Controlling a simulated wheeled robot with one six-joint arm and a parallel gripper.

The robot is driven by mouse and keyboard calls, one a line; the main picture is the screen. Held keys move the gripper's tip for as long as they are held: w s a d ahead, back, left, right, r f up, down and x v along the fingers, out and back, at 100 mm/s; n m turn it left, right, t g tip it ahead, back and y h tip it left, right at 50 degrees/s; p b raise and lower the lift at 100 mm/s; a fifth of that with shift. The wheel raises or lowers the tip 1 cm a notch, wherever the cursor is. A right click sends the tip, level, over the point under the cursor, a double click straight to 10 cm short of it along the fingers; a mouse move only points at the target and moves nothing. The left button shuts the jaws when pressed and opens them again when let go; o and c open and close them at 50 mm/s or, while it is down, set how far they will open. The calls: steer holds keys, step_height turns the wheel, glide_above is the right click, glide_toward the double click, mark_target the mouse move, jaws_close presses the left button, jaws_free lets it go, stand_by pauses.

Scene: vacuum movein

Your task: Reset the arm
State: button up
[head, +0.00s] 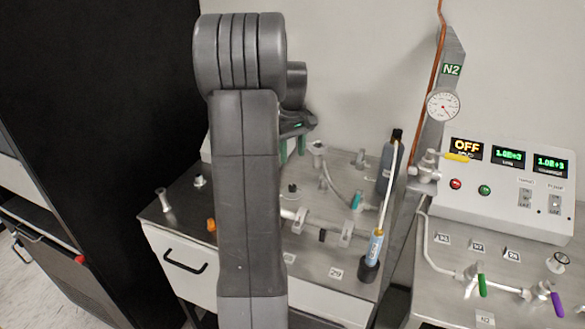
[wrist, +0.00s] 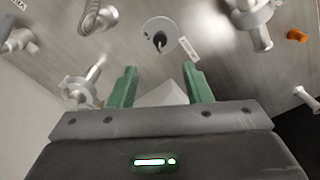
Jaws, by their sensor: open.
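My arm rises in the middle of the head view and hides part of the bench behind it. My gripper (head: 292,148) shows just right of the arm, its green fingers pointing down over the steel bench top (head: 340,270). In the wrist view my gripper (wrist: 160,85) has its two green fingers well apart. Only a pale surface shows between them, and nothing is held. Metal fittings lie beyond the fingertips, including a round plate with a dark centre (wrist: 160,40).
A control box (head: 500,180) with an OFF display stands at right, near a gauge (head: 443,105) and yellow-handled valve (head: 457,157). An upright tool with a blue-labelled handle (head: 376,246) stands at the bench's right. A black cabinet (head: 90,120) is at left. The space above the bench's left is free.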

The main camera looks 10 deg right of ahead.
mark_target(293, 186)
step_height(293, 186, up, 2)
steer(key=shift+r, duration=0.15)
stand_by(0.3)
step_height(293, 186, down, 14)
steer(key=shift+r+p, duration=0.1)
steer(key=shift+p, duration=0.4)
stand_by(0.3)
